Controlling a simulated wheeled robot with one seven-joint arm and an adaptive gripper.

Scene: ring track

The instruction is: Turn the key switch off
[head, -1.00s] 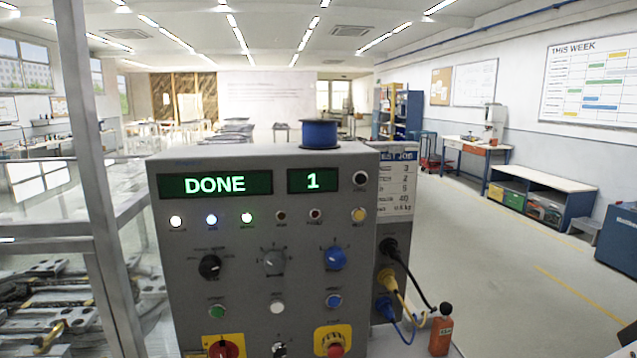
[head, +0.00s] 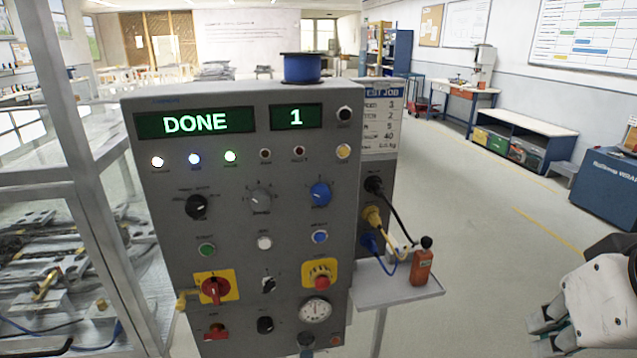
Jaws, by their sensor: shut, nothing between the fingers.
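The grey control panel (head: 228,268) stands upright in front of me. A small silver-and-black switch (head: 268,284), which looks like the key switch, sits low in its middle column, between a red rotary handle on a yellow plate (head: 215,289) and a red button on a yellow plate (head: 320,274). The switch is too small to read its position. The display (head: 209,122) reads DONE, and the smaller display (head: 296,116) reads 1. My gripper (head: 541,328) is at the lower right edge, partly cut off, shut and empty, well apart from the panel.
A small shelf (head: 405,289) juts from the panel's right side with an orange bottle (head: 422,266) on it. Cables (head: 398,216) plug into that side. A glass-walled metal frame (head: 75,165) stands close on the left. The floor (head: 470,215) to the right is open.

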